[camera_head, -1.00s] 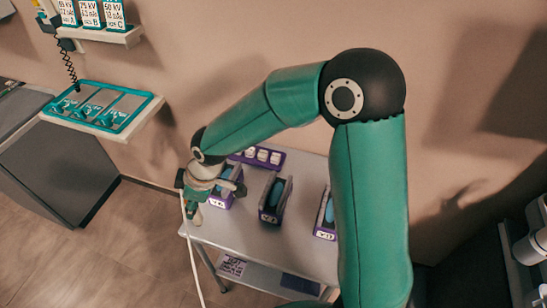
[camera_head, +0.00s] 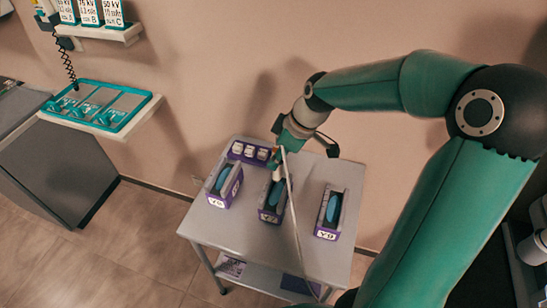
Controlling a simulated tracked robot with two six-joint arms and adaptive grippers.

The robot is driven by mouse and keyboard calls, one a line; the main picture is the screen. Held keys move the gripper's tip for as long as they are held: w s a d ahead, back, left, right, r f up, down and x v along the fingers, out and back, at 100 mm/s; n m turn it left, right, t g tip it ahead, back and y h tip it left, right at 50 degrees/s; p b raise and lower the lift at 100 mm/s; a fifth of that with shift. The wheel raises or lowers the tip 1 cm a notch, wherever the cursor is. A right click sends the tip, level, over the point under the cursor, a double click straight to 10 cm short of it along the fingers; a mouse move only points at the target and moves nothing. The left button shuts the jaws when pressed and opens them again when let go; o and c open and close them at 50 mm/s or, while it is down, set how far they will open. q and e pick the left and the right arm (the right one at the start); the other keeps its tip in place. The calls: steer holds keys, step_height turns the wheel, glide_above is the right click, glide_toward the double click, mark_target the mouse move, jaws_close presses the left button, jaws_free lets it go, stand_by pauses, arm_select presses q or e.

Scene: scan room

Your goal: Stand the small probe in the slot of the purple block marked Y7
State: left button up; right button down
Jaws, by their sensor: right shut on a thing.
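Three purple blocks with grey upright walls and blue inserts stand on the grey trolley (camera_head: 225,228): a left one (camera_head: 236,187), a middle one (camera_head: 268,217) and a right one (camera_head: 328,235). The labels are small; the middle one could be Y7, but I cannot read it surely. My right gripper (camera_head: 277,163) is shut on the small probe (camera_head: 276,175), above the back of the middle block. The probe is small and mostly hidden by the gripper. I cannot tell whether its tip touches the block. My left gripper is not in view.
A purple rack with white pieces (camera_head: 236,148) lies at the back. A teal-framed tray (camera_head: 98,105) is on a wall shelf at left.

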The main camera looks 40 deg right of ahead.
mark_target(277, 175)
steer(key=shift+f+b, duration=1.35)
steer(key=shift+f, duration=0.85)
steer(key=shift+f+b, duration=1.4)
steer(key=shift+b, duration=0.2)
steer(key=shift+f+b, duration=0.3)
steer(key=shift+b, duration=0.05)
steer(key=c, duration=0.7)
jaws_free()
steer(key=shift+c, duration=0.2)
steer(key=v, duration=1.2)
